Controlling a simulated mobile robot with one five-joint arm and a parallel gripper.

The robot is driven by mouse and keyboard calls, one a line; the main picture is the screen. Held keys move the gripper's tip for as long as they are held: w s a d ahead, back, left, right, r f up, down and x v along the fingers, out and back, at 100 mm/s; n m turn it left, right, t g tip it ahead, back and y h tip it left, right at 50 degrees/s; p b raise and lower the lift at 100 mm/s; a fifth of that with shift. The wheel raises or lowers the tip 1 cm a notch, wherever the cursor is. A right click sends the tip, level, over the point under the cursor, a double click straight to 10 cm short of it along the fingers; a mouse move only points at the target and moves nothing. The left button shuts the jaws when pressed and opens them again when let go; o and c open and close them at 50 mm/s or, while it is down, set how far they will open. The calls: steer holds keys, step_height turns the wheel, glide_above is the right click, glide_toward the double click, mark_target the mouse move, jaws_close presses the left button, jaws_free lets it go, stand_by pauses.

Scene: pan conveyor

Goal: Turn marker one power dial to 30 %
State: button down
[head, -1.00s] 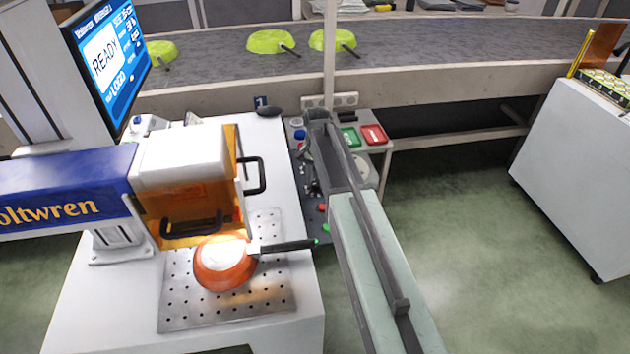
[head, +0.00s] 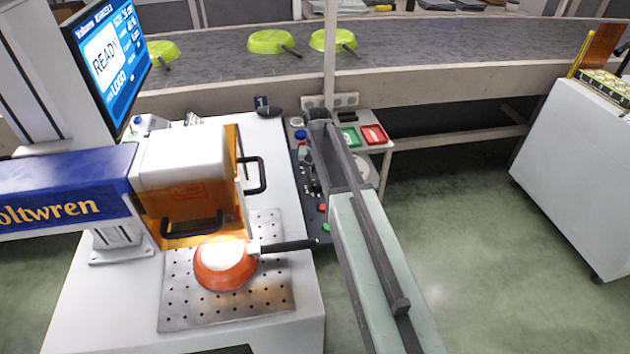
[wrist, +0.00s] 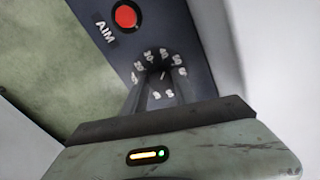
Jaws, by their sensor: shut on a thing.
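In the wrist view, the power dial (wrist: 157,73) sits on a dark panel, with white numbers in an arc around it. My gripper (wrist: 160,88) is shut on the dial, a finger on either side. The fingers and the tilt of the view hide part of the knob, and I cannot read its setting. In the head view, my arm reaches over marker one's control panel (head: 318,226), and hides the dial and my fingertips.
A red button (wrist: 126,16) labelled AIM is near the dial. An orange pan (head: 225,270) lies on the perforated plate (head: 185,312), its handle pointing at the panel. Green pans (head: 270,41) lie on the conveyor (head: 430,45) behind. Open floor (head: 460,220) lies at the right, before a white cabinet (head: 570,170).

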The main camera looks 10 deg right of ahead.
mark_target(317, 183)
steer(key=n, duration=0.4)
steer(key=shift+w+n, duration=0.15)
steer(key=shift+n, duration=0.15)
steer(key=n, duration=0.4)
steer(key=shift+n, duration=0.4)
steer(key=c, duration=1)
jaws_free()
steer(key=shift+r, duration=0.1)
step_height(317, 183, up, 8)
steer(key=p, duration=0.7)
steer(key=shift+f+p, duration=0.25)
steer(key=shift+p, duration=0.15)
